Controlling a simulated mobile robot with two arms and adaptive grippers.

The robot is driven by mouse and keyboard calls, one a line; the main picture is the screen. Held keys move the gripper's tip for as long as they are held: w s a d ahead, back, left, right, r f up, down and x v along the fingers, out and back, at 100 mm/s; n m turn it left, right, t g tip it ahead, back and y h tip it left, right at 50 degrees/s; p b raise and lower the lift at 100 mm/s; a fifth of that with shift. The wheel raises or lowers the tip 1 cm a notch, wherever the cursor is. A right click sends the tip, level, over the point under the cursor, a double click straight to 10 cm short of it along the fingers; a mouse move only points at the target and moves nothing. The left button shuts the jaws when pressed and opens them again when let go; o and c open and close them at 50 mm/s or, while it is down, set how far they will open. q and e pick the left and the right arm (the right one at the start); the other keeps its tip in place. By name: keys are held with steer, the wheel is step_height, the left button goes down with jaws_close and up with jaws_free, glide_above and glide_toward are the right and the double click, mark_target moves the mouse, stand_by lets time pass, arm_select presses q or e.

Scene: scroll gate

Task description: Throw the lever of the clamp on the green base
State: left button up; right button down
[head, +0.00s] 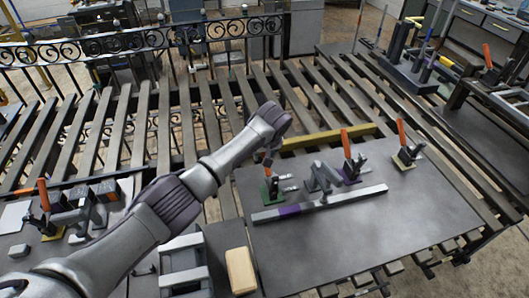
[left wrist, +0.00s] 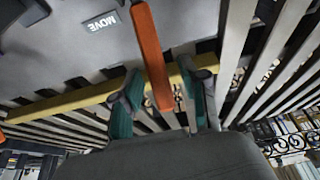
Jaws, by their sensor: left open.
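The clamp on the green base (head: 271,188) stands at the left side of the dark grey panel (head: 390,230) in the head view. In the left wrist view an orange lever (left wrist: 150,50) runs down between the two teal-tipped fingers of my left gripper (left wrist: 163,98). The fingers are spread, one on each side of the lever; I cannot tell whether either touches it. The green base does not show clearly in the left wrist view. My right gripper is out of view.
A clamp with an orange lever (head: 346,143) stands on a purple base to the right, and another clamp (head: 407,155) beyond it. A yellow bar (head: 330,138) lies behind, a grey bar (head: 345,196) in front. A tan block (head: 240,271) lies near. The panel's front is clear.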

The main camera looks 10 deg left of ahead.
arm_select(q)
steer(key=shift+c, duration=0.4)
jaws_close()
steer(key=shift+r, duration=0.1)
